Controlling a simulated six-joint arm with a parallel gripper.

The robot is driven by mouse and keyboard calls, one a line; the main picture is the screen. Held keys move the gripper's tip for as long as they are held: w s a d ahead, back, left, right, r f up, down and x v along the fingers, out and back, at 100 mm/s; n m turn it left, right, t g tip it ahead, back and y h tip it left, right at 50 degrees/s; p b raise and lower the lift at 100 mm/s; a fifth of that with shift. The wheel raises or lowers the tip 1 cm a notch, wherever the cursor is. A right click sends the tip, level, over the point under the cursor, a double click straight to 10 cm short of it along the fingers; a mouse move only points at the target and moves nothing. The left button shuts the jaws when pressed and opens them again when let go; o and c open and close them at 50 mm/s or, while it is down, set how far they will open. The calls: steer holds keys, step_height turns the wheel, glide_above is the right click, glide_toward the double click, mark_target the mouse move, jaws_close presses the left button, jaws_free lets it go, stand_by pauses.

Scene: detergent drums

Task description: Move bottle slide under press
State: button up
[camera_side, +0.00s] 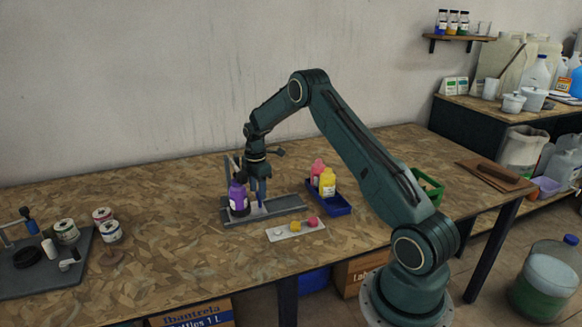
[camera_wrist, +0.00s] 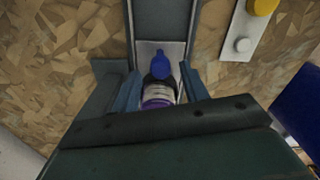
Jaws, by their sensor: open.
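A purple bottle (camera_side: 238,197) with a dark band stands upright near the left end of a long grey rail fixture (camera_side: 285,204). A grey upright post (camera_side: 228,172), apparently the press, rises at that end. A pale slide plate (camera_side: 258,208) lies in the rail beside the bottle. My gripper (camera_side: 258,192) points down close to the bottle's right side. In the wrist view my gripper (camera_wrist: 158,92) is open, its fingers either side of a purple item (camera_wrist: 158,102) with a pale label and a blue top (camera_wrist: 161,66). The palm hides part of it; contact cannot be told.
A blue bin (camera_side: 335,207) with a pink and a yellow bottle (camera_side: 327,184) stands right of the rail.

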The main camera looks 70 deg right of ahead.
step_height(320, 180, up, 13)
stand_by(0.6)
steer(key=shift+r, duration=0.1)
steer(key=s+a+r+m+t, duration=0.1)
steer(key=s+a+r+m, duration=0.2)
steer(key=s+a+r, duration=0.45)
steer(key=s+a+r+m+t, duration=0.2)
steer(key=s+a+r+m, duration=0.15)
steer(key=a+r, duration=0.7)
steer(key=s+a+f+m+t, duration=0.1)
steer(key=s+a+m, duration=0.1)
steer(key=s+a, duration=0.4)
steer(key=s+a+f+m+t, duration=0.1)
steer(key=s+a, duration=0.5)
steer(key=s, duration=0.8)
steer(key=shift+s+f+m+t, duration=0.15)
steer(key=shift+f+m+t, duration=0.15)
steer(key=shift+f+m, duration=0.7)
